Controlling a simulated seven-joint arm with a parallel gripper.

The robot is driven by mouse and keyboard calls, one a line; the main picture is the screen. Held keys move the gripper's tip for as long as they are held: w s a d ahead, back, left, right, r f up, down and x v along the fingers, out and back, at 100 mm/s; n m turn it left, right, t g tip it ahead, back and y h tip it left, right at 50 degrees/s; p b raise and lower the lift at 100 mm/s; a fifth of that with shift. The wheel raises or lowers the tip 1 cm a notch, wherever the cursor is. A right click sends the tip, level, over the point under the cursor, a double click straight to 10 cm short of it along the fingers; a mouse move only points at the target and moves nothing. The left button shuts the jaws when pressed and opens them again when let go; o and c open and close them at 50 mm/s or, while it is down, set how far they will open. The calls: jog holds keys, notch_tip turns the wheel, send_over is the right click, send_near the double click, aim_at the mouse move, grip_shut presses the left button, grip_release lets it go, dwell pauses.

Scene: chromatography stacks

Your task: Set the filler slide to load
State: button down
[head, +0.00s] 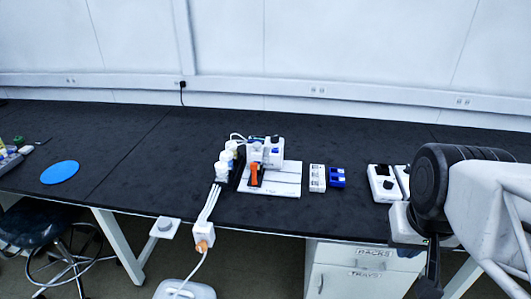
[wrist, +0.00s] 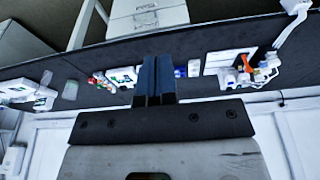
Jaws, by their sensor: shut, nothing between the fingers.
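A white instrument (head: 268,151) with an orange part (head: 254,173) on its front stands on a white board (head: 285,186) on the black bench. The filler slide cannot be made out separately at this size, nor can its setting. The instrument also shows small in the wrist view (wrist: 241,77), with its orange part (wrist: 264,66), to the right of my gripper. My gripper (wrist: 155,62) is shut and empty, with its two dark fingers together, well apart from the instrument. In the head view my arm is at the far right, away from the instrument.
White bottles (head: 222,169) stand left of the instrument. A white rack (head: 317,178), a blue rack (head: 337,178) and a white device (head: 383,183) stand to its right. A blue disc (head: 60,172) lies at left. A stool (head: 40,226) is below. The bench's back is clear.

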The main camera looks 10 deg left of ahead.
jog(key=c, duration=1.5)
grip_release()
jog(key=shift+c, duration=0.2)
jog(key=o, duration=0.5)
jog(key=shift+w+a+r, duration=0.1)
jog(key=shift+w+r, duration=0.1)
jog(key=shift+w, duration=0.25)
jog(key=shift+o, duration=1.2)
jog(key=w+a+r, duration=0.2)
jog(key=w+a, duration=0.2)
jog(key=w, duration=0.9)
jog(key=shift+w+a+r+g, duration=0.2)
jog(key=shift+w+g, duration=0.1)
jog(key=shift+w, duration=0.05)
jog(key=g, duration=0.2)
send_over(254, 163)
jog(key=f, duration=2)
jog(key=shift+s+d+f, duration=0.15)
jog(key=shift+d+f, duration=0.05)
jog(key=shift+f, duration=0.1)
jog(key=shift+a+f, duration=0.25)
jog(key=shift+f, duration=0.1)
jog(key=shift+f, duration=3.8)
